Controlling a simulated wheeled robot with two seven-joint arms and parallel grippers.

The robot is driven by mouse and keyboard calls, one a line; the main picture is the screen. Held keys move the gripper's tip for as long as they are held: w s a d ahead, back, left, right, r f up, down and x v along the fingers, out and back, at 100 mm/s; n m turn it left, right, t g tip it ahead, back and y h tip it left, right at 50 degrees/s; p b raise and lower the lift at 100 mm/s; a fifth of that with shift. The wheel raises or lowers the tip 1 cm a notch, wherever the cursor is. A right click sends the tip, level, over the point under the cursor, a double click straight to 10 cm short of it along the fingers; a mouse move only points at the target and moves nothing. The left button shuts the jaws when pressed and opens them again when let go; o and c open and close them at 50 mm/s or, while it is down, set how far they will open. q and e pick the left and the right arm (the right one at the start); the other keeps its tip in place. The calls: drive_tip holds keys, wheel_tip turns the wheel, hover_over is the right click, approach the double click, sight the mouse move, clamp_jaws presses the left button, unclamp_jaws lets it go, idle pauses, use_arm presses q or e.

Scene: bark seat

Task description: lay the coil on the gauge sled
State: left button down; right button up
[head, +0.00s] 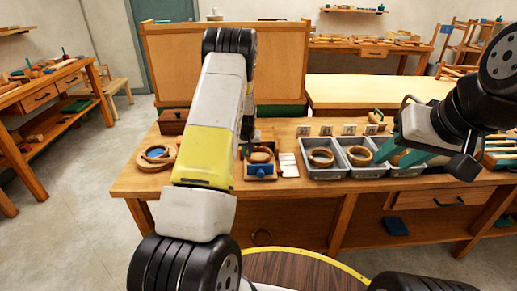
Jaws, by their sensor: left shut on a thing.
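The gauge sled (261,171), blue and wooden, stands on the workbench just right of my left arm. A brown ring-shaped coil (262,154) shows at its top; I cannot tell whether it rests on the sled or hangs just above it. My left gripper (246,150) is mostly hidden behind my own arm; a teal fingertip shows at the coil's left side, and it is shut on the coil. My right gripper (400,155) has its teal fingers apart, empty, above the right-hand grey bin.
Grey bins (333,173) hold more rings right of the sled. A white card (288,165) lies between. A round wooden tray (147,162) with a blue piece is at the left. A wooden panel (280,62) stands behind the bench. The bench's front left is clear.

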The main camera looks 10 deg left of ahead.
use_arm(q)
drive_tip(key=shift+f, duration=1.35)
drive_tip(key=shift+f, duration=0.1)
drive_tip(key=c, duration=1.5)
unclamp_jaws()
